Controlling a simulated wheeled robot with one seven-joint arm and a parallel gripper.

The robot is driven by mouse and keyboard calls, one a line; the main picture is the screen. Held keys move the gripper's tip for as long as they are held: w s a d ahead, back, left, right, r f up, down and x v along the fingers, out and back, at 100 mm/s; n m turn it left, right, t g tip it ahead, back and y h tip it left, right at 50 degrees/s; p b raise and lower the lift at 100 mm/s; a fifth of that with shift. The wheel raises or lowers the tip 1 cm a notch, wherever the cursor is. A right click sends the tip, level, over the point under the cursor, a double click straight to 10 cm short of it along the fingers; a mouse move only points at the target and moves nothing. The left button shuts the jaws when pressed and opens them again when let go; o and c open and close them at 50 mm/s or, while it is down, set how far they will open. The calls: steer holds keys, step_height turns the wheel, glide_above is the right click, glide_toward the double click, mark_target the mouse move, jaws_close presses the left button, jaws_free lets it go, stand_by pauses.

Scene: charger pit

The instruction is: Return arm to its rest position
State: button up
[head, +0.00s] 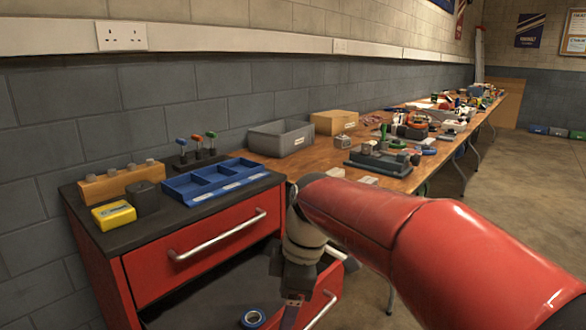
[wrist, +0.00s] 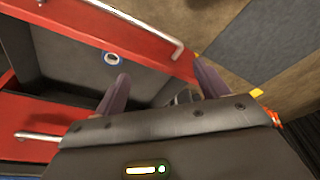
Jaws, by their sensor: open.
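My red arm (head: 400,225) reaches in from the right of the head view and bends down at the wrist beside the red cabinet (head: 205,250). My gripper (head: 290,312) points down at the open lower drawer, and its tips are hard to make out there. In the wrist view my gripper (wrist: 161,68) has its two purple-grey fingers wide apart with nothing held between them. A blue tape roll (head: 253,318) lies in the open drawer, and it also shows in the wrist view (wrist: 111,58), left of the fingers.
A blue divided tray (head: 228,186), a yellow case (head: 114,214) and a screwdriver stand (head: 200,156) sit on the cabinet top. A long cluttered workbench (head: 325,162) runs along the wall behind my arm.

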steer(key=s+d+f+m+t+h+b, duration=0.1)
steer(key=s+d+f+m+t, duration=0.1)
steer(key=s+d+m, duration=0.5)
steer(key=s+d+f+m+t+h+b, duration=0.1)
steer(key=s+d+f+m+t, duration=0.2)
steer(key=s+d+m, duration=0.4)
steer(key=d+m, duration=0.2)
steer(key=m, duration=0.2)
steer(key=shift+d+f+t+h+b, duration=0.2)
steer(key=shift+f+t+h+b, duration=0.1)
steer(key=shift+t, duration=0.1)
steer(key=shift+s, duration=0.1)
